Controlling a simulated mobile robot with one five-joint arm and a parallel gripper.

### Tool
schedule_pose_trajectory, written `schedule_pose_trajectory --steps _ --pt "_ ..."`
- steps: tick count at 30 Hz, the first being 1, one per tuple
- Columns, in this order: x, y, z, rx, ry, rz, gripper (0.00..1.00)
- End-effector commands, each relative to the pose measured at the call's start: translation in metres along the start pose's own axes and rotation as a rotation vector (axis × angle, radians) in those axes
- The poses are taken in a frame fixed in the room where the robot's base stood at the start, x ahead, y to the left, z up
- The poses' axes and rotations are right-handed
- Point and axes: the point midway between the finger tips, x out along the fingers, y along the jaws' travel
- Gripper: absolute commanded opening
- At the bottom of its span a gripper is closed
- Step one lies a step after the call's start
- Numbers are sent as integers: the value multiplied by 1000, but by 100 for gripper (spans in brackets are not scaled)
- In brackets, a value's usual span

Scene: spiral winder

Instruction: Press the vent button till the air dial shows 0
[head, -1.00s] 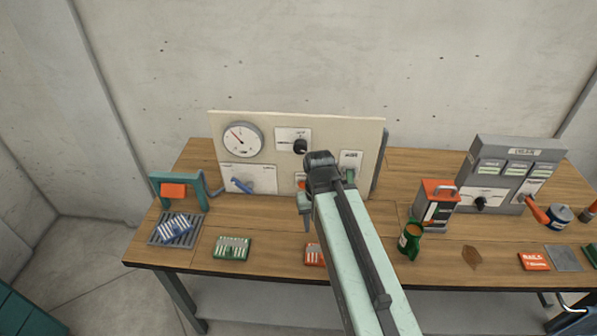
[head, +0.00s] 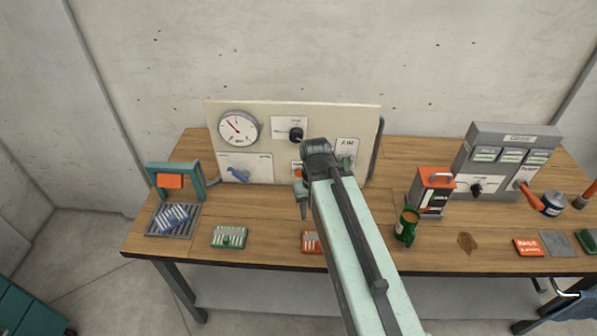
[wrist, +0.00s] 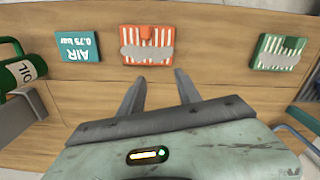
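The round white air dial (head: 239,127) sits at the upper left of the cream panel (head: 268,111); its needle points to the upper left, and its numbers are too small to read. An orange part (head: 296,168) low on the panel is partly hidden by my arm. A green part (head: 347,161) shows at the panel's right; I cannot tell which one is the vent button. My gripper (head: 301,198) is in front of the panel, above the table. In the wrist view my gripper (wrist: 160,75) has its fingers apart with nothing between them, pointing over the wood.
A black knob (head: 296,134) and blue lever (head: 238,175) are on the panel. An orange card (wrist: 149,45), a green card (wrist: 279,52) and a teal "AIR 0.75 bar" card (wrist: 78,47) lie on the table. A green oil can (head: 406,225) and grey box (head: 505,165) stand right.

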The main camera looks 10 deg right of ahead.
Motion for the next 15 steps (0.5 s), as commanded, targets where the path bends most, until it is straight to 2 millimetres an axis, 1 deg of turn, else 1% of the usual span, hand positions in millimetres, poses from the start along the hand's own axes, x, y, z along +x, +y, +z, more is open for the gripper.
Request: schedule_pose_trajectory --steps 11,12,14,15 --pt "0 0 0 0 0 0 40" --pt "0 0 0 0 0 0 37" --pt "0 0 0 0 0 0 21" --pt "0 0 0 0 0 0 9"
